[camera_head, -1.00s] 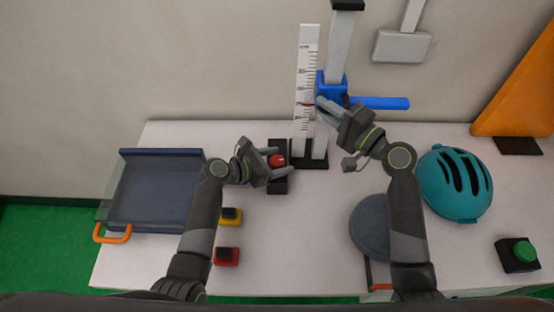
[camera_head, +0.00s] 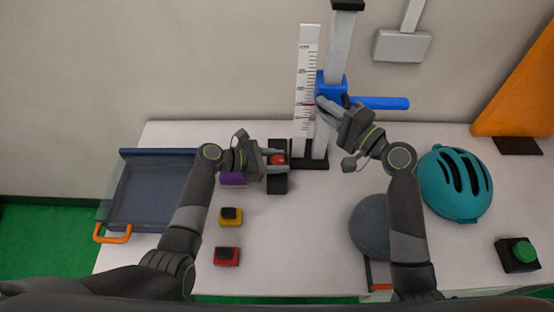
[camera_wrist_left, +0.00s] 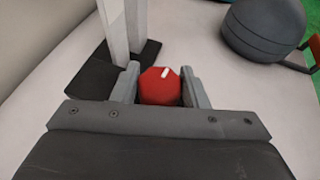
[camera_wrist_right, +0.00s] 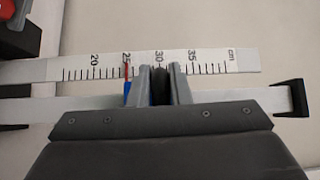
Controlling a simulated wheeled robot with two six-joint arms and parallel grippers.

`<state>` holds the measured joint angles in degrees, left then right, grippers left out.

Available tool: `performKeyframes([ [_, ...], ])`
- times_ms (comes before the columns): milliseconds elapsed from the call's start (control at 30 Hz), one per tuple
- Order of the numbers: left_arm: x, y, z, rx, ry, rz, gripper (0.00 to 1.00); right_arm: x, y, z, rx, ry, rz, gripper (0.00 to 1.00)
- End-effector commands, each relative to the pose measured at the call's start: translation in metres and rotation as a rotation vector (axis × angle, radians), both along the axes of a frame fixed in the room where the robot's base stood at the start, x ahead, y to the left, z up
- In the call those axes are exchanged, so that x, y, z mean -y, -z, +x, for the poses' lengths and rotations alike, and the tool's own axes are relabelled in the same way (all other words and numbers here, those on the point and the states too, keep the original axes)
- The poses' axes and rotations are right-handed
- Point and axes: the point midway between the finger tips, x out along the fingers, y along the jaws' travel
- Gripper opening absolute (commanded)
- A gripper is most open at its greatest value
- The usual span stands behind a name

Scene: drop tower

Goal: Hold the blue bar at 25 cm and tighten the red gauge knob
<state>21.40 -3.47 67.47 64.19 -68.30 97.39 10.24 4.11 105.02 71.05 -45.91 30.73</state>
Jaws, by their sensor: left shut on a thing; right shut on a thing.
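The red gauge knob (camera_head: 277,160) sits on a black base left of the tower foot. My left gripper (camera_head: 277,161) is shut on it from the left; the left wrist view shows the knob (camera_wrist_left: 160,86) with its white mark between both fingers. The blue bar (camera_head: 375,103) sticks out right from its blue carriage on the post. My right gripper (camera_head: 322,108) is at the carriage's front, shut on a dark part (camera_wrist_right: 160,72) there. In the right wrist view a red pointer (camera_wrist_right: 126,74) lies at the 25 mark of the white scale (camera_wrist_right: 225,66).
A blue-grey tray (camera_head: 150,192) stands at the left. Purple (camera_head: 232,179), yellow (camera_head: 231,216) and red (camera_head: 227,256) blocks lie near my left arm. A grey round object (camera_head: 370,228), teal helmet (camera_head: 455,183) and green button (camera_head: 523,251) are at the right.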

Motion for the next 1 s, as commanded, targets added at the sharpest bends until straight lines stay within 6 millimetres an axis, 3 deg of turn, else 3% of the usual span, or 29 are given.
performKeyframes([
  [167, -0.001, 0.001, 0.000, 0.001, -0.004, 0.002, 0.17, 0.000, -0.003, 0.000, 0.007, 0.001, 0.003, 0.00],
  [200, -0.001, 0.001, 0.000, 0.001, -0.004, 0.002, 0.41, 0.000, -0.003, 0.000, 0.006, 0.001, 0.002, 0.00],
  [367, -0.001, 0.001, 0.000, 0.001, -0.004, 0.001, 0.61, 0.000, -0.003, 0.000, 0.006, 0.001, 0.002, 0.00],
  [733, -0.006, -0.002, -0.001, 0.001, -0.004, 0.001, 0.61, 0.000, -0.003, 0.000, 0.006, 0.001, 0.002, 0.00],
  [1000, -0.048, -0.019, -0.014, 0.003, -0.004, 0.006, 0.61, 0.000, -0.003, 0.000, 0.006, 0.001, 0.003, 0.00],
])
